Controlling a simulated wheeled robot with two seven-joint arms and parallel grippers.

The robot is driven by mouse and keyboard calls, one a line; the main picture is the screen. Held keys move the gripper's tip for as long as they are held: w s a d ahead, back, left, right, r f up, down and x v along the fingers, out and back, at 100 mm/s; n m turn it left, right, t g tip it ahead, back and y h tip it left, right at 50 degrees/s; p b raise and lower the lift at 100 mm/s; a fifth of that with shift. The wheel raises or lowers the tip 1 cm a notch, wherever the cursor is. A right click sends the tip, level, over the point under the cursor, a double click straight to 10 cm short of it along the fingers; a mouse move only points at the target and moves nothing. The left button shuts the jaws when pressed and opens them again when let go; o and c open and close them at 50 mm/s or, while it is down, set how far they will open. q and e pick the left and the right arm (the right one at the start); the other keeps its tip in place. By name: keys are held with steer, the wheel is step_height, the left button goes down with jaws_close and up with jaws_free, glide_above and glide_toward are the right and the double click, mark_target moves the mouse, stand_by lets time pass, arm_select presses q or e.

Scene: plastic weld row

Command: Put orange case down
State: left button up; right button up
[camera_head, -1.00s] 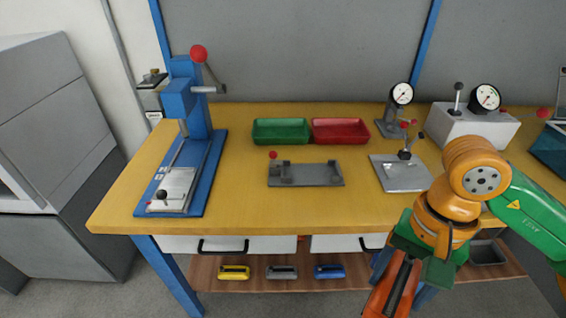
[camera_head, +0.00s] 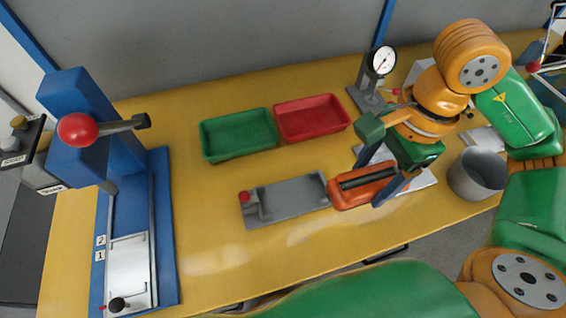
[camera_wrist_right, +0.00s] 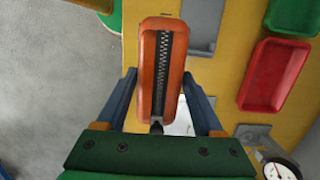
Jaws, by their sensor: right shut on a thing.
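The orange case (camera_head: 352,190) has a dark zip along its top. My right gripper (camera_head: 374,182) is shut on it and holds it over the workbench, at the right end of the grey fixture plate. In the right wrist view the case (camera_wrist_right: 148,72) sits between the two blue fingers of my right gripper (camera_wrist_right: 158,95), its zip facing the camera. I cannot tell how high the case is above the bench. My left gripper is not in view.
The grey fixture plate (camera_head: 290,203) with a red knob lies left of the case. Green (camera_head: 238,136) and red (camera_head: 312,118) trays stand behind. A blue press (camera_head: 163,230) is at left, a grey cup (camera_head: 478,174) at right. Bare bench (camera_head: 215,225) lies between press and plate.

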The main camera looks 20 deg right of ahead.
steer(key=w+a+f+p, duration=0.1)
steer(key=w+a+f, duration=0.1)
steer(key=a+f, duration=0.1)
steer(key=w+a+f+p, duration=0.1)
steer(key=w+a+f, duration=0.1)
steer(key=w+a, duration=0.1)
steer(key=w+a+f+p, duration=0.1)
steer(key=w+a+f, duration=0.1)
steer(key=a+f, duration=0.1)
steer(key=shift+w+a+f+p, duration=0.15)
steer(key=shift+a+f+p, duration=0.2)
steer(key=shift+a, duration=0.15)
step_height(320, 180, down, 4)
steer(key=shift+a+r+p, duration=0.15)
steer(key=shift+r+p, duration=0.1)
steer(key=shift+p, duration=0.45)
steer(key=shift+w+f+b, duration=0.15)
steer(key=shift+f+b, duration=0.2)
steer(key=o, duration=1.4)
steer(key=shift+r, duration=0.1)
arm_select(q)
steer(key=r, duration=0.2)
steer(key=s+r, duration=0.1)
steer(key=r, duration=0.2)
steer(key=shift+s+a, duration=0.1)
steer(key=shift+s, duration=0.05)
